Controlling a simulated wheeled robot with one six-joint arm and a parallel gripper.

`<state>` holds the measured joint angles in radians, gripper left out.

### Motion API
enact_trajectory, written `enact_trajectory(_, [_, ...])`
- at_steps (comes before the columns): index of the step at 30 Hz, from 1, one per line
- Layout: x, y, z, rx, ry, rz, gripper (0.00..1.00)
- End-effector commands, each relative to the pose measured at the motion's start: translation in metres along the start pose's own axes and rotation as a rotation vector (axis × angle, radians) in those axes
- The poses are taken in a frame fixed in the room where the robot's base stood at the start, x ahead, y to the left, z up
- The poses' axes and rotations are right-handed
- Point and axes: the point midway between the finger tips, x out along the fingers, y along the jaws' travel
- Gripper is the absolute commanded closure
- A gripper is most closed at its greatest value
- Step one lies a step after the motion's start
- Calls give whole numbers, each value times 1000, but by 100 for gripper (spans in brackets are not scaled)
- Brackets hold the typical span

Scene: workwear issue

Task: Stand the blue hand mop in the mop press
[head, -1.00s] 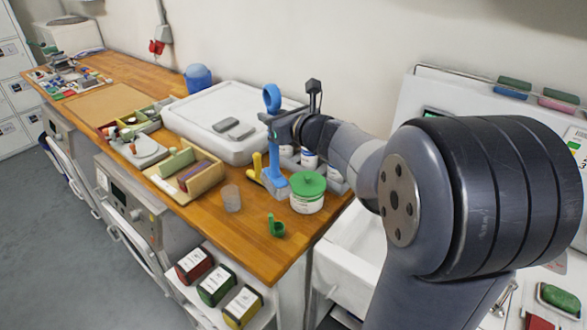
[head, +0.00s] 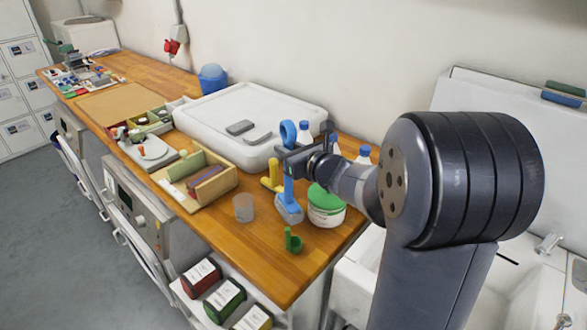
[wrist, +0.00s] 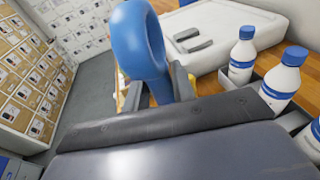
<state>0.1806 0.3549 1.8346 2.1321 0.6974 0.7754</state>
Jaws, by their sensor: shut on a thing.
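The blue hand mop (head: 288,186) has a ring-topped handle and a broad foot with a grey underside. My gripper (head: 289,157) is shut on its upper handle, just below the ring. The mop hangs roughly upright over the front right of the wooden counter; I cannot tell whether its foot touches the wood. In the wrist view the blue ring (wrist: 140,42) rises between the jaws and the rest of the mop is hidden. A blue bucket-like thing (head: 213,78) stands at the back by the wall; I cannot tell whether it is the mop press.
Beside the mop are a green-lidded white tub (head: 326,208), a yellow item (head: 271,176), a clear cup (head: 244,208) and a green scoop (head: 293,241). A white tray (head: 205,118) lies behind. Blue-capped bottles (wrist: 286,78) stand to the right. Bare wood lies at front.

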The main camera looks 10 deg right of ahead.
Motion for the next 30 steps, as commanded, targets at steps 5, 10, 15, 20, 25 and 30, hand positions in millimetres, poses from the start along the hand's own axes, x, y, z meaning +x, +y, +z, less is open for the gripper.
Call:
enact_trajectory(5, [3,0,-19,2,0,0,100])
enact_trajectory(10, [7,0,-40,2,-1,1,100])
enact_trajectory(15, [7,0,-42,-2,-4,0,100])
enact_trajectory(20, [7,0,-43,-2,-3,0,100])
enact_trajectory(25, [8,0,-45,-1,-1,0,71])
enact_trajectory(30, [8,0,-45,-1,-1,0,58])
